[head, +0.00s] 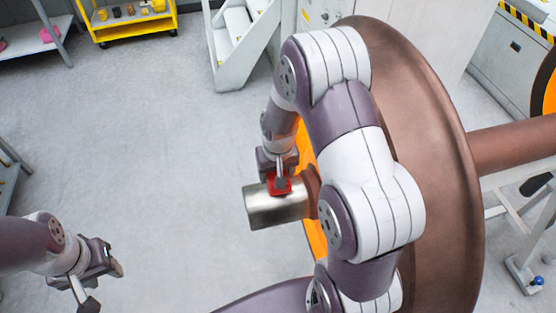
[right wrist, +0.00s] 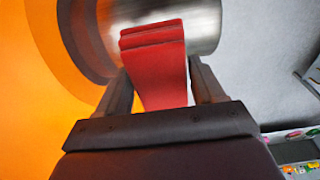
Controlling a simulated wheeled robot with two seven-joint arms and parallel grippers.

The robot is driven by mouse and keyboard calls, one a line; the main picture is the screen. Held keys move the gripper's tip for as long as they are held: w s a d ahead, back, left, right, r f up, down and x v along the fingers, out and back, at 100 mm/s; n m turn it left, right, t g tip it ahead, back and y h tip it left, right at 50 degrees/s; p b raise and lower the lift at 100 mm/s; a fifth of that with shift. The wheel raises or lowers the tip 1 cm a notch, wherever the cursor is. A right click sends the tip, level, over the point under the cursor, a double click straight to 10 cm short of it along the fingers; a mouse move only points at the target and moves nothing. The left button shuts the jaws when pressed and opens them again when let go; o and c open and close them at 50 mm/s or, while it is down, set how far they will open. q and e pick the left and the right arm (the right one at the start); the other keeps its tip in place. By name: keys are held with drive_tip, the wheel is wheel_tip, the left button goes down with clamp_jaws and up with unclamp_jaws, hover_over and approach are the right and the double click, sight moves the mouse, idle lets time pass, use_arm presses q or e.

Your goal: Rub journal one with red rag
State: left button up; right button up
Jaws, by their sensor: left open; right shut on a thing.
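The journal (head: 262,210) is a bare silver cylinder sticking out to the left from the big brown wheel (head: 440,170). My right gripper (head: 280,178) is above it, shut on the red rag (head: 284,188), which lies against the top of the journal. In the right wrist view the red rag (right wrist: 158,65) stands between the two fingers, its folded end against the shiny journal (right wrist: 205,22). My left gripper (head: 100,285) is open and empty at the lower left, well away from the journal.
An orange face (head: 316,238) lies behind the journal, close to my right arm. A brown axle (head: 510,145) runs right from the wheel. White steps (head: 235,40), a yellow cart (head: 130,27) and a shelf (head: 35,42) stand at the back.

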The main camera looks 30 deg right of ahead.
drive_tip(key=r+p, duration=0.1)
drive_tip(key=d+r, duration=0.1)
drive_tip(key=shift+s+r+p, duration=0.1)
drive_tip(key=shift+r+p, duration=0.2)
drive_tip(key=shift+p, duration=0.05)
drive_tip(key=shift+a+r, duration=0.1)
drive_tip(key=shift+r, duration=0.05)
drive_tip(key=shift+a, duration=0.25)
drive_tip(key=shift+d, duration=0.2)
